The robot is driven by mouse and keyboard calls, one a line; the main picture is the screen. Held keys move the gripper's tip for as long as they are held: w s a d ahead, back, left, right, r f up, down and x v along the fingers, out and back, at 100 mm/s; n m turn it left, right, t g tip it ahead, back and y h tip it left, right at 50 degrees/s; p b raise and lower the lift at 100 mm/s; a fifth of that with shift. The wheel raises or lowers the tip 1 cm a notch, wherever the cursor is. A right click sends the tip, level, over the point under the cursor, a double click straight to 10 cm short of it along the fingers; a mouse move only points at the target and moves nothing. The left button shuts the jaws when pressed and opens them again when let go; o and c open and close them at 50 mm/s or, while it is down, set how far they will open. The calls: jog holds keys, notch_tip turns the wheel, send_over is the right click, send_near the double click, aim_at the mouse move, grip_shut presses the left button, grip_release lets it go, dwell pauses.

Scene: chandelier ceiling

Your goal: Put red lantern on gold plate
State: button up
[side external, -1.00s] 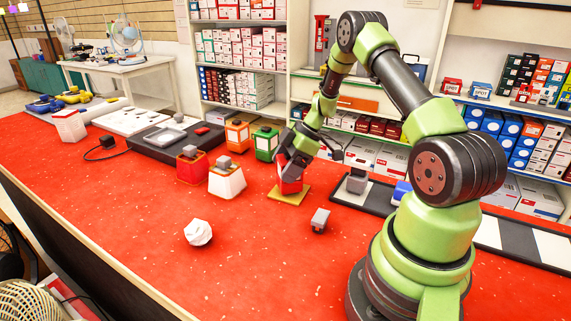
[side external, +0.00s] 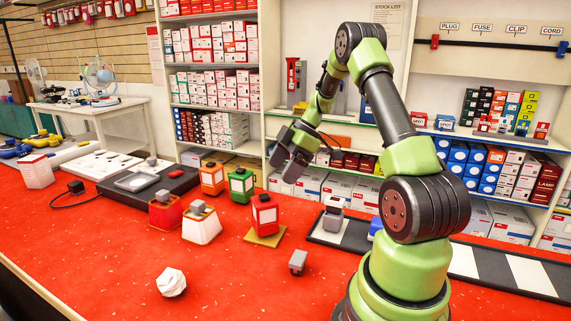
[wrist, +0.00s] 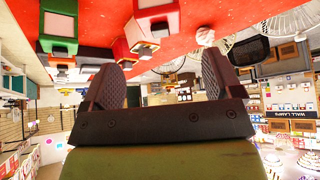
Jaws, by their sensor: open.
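A red lantern (side external: 265,216) with a pale front panel and a dark top stands upright on the gold plate (side external: 262,239) in the side view. My gripper (side external: 285,164) is raised above and behind it, apart from it and empty. In the wrist view its two fingers (wrist: 160,78) are spread with nothing between them. A second red piece (side external: 165,214), with a grey block on top, stands further left beside a white one (side external: 202,229). The gold plate cannot be made out in the wrist view.
Orange (side external: 212,178) and green (side external: 241,185) lanterns stand behind the red ones. A crumpled white ball (side external: 171,282) and a small grey block (side external: 298,262) lie in front. A dark strip with pale squares (side external: 462,262) lies to the right. The front middle table is mostly clear.

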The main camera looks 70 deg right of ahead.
jog(key=s+a+r+m+h, duration=0.15)
jog(key=a+r+m, duration=0.35)
jog(key=a+r, duration=0.8)
jog(key=s+a+r+m+t+h, duration=0.1)
jog(key=s+a+r+m+t, duration=0.1)
jog(key=s+a+m, duration=0.6)
jog(key=s+a, duration=0.3)
jog(key=a, duration=0.1)
jog(key=shift+s+r+t, duration=0.2)
jog(key=shift+s+t, duration=0.1)
jog(key=shift+s, duration=0.05)
